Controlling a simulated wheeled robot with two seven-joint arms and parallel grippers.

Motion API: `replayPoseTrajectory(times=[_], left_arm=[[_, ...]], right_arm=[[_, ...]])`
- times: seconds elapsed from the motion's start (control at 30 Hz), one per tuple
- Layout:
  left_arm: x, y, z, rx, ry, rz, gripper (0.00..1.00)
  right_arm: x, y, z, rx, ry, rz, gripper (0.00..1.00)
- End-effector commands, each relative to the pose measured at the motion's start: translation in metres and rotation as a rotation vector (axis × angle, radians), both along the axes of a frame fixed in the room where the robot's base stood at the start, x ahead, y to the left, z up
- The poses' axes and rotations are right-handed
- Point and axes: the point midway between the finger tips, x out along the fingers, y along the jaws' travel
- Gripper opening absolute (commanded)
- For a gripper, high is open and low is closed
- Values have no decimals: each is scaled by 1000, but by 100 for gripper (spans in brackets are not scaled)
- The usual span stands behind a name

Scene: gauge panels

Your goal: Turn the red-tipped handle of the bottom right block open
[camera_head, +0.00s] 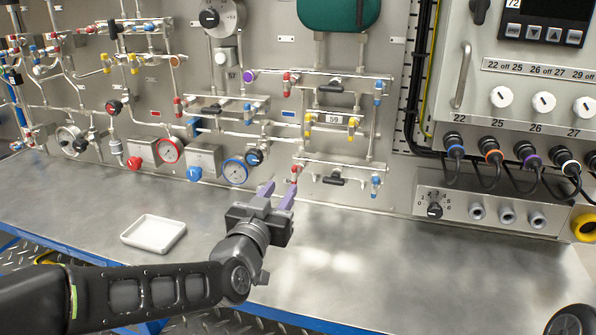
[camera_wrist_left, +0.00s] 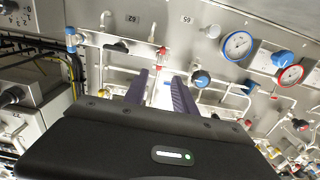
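The bottom right block (camera_head: 345,167) is a pipe run low on the panel with a black lever (camera_head: 333,181) at its middle. Its red-tipped handle (camera_head: 294,171) is at the left end, and a blue-tipped handle (camera_head: 375,183) is at the right end. In the left wrist view, which is turned over, the red-tipped handle (camera_wrist_left: 162,54) shows just beyond the fingertips. My left gripper (camera_head: 279,188) has its purple fingers apart, with nothing seen between them. It is just below and in front of the red-tipped handle and seems apart from it. My right gripper is not seen.
More pipes with coloured handles sit above and left. A blue-rimmed gauge (camera_head: 235,171) and blue knob (camera_head: 194,173) are left of the gripper. A white tray (camera_head: 140,245) lies on the metal bench (camera_head: 400,270). A cabled socket box (camera_head: 490,212) stands right.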

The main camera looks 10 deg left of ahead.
Motion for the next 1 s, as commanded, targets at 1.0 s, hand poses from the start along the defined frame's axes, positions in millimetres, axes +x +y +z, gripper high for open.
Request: replayPoseTrajectory(times=[1.0], left_arm=[[79, -5, 0, -6, 0, 1, 33]], right_arm=[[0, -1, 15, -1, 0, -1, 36]])
